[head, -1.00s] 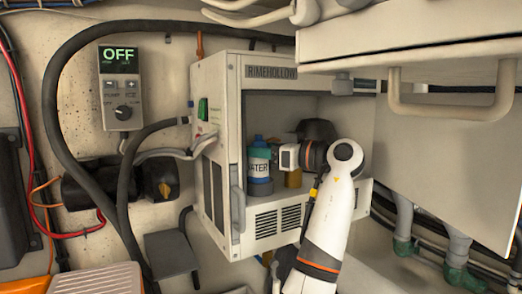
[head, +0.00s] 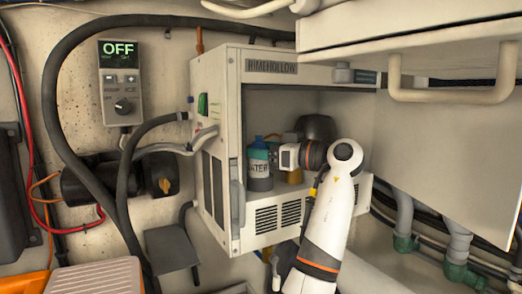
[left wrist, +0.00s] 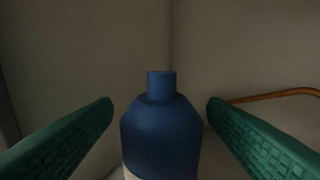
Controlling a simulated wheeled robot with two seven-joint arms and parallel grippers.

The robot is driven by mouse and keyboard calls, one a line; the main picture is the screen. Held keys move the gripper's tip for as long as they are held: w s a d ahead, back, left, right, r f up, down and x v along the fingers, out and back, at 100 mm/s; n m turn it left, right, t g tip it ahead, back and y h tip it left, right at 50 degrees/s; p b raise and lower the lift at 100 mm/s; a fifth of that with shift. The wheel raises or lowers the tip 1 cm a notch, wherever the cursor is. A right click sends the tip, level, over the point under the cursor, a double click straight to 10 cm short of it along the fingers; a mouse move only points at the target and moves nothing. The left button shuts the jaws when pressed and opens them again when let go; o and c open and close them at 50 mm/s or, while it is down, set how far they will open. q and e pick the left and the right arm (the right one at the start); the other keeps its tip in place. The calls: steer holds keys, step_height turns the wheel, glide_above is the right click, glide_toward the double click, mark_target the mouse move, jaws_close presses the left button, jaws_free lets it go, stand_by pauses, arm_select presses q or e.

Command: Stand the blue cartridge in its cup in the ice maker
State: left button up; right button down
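The blue cartridge (head: 258,169), with a white WATER label, stands upright inside the ice maker (head: 227,150), near the left of its open bay. In the left wrist view, the cartridge (left wrist: 160,130) shows its blue neck and shoulders between two green finger pads. My left gripper (head: 262,153) reaches in from the right, one teal finger across the cartridge's upper part. In the left wrist view, the fingers (left wrist: 160,105) are apart, with a gap visible on each side of the cartridge. My right gripper is out of view.
A control box (head: 122,85) on the left wall reads OFF. A thick black hose (head: 60,75) curves around it. A white cabinet with a handle (head: 455,96) overhangs at the upper right. A dark round part (head: 316,126) is behind my left gripper.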

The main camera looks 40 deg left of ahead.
arm_select(q)
steer(key=shift+w+d, duration=0.1)
steer(key=shift+d, duration=0.2)
steer(key=b+v, duration=0.3)
steer(key=v, duration=0.8)
steer(key=shift+d+b, duration=0.25)
steer(key=shift+b, duration=0.1)
steer(key=s+d, duration=0.3)
steer(key=d, duration=0.8)
steer(key=shift+d, duration=0.25)
stand_by(0.8)
steer(key=shift+s, duration=0.15)
stand_by(0.4)
